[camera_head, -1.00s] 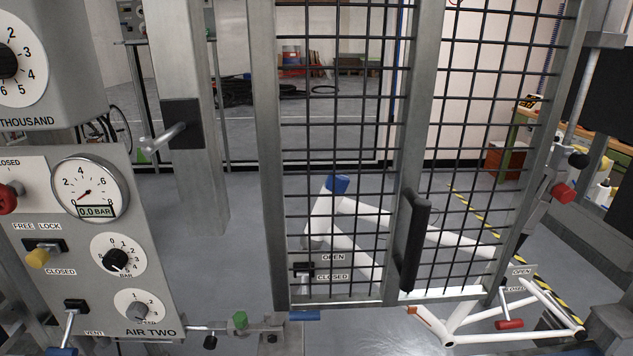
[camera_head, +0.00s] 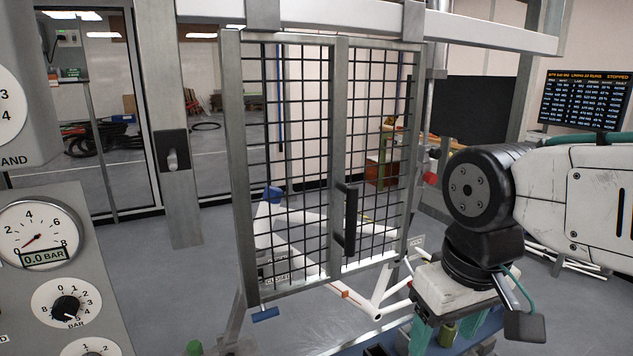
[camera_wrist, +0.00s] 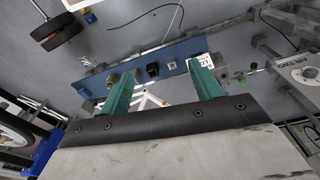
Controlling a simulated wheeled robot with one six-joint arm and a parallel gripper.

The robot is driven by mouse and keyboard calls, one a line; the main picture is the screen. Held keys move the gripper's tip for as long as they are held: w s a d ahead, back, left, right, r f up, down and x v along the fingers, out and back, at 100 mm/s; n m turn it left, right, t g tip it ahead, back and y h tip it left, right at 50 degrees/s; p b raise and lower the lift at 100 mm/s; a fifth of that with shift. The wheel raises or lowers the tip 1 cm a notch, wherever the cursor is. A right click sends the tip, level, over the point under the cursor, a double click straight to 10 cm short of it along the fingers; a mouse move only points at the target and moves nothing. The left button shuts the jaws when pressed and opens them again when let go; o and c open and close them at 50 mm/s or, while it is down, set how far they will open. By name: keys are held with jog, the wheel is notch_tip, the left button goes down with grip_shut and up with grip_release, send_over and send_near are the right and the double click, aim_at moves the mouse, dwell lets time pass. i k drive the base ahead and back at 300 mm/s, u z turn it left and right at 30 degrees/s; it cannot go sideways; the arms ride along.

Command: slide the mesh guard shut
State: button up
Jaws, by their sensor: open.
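The mesh guard (camera_head: 338,165) is a grey metal frame with black wire mesh, hanging from a rail in the middle of the head view. Its upright black handle (camera_head: 350,220) is on the centre bar. A white bicycle frame (camera_head: 300,240) shows behind and below the mesh. A grey post with a black block and metal peg (camera_head: 173,158) stands left of the guard, with a gap between them. My gripper (camera_head: 432,335) hangs at the lower right, right of and below the handle, apart from it. In the wrist view its green fingers (camera_wrist: 163,92) are apart with nothing between them.
A control panel with a gauge (camera_head: 38,238) and dials fills the lower left. The overhead rail (camera_head: 350,18) crosses the top. A blue bar with fittings (camera_wrist: 150,68) lies beyond my fingers in the wrist view. A monitor (camera_head: 586,98) stands at the back right.

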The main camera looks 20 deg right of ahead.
aim_at(262, 26)
jog(key=k, duration=1.25)
jog(key=u, duration=0.25)
jog(key=i, duration=0.85)
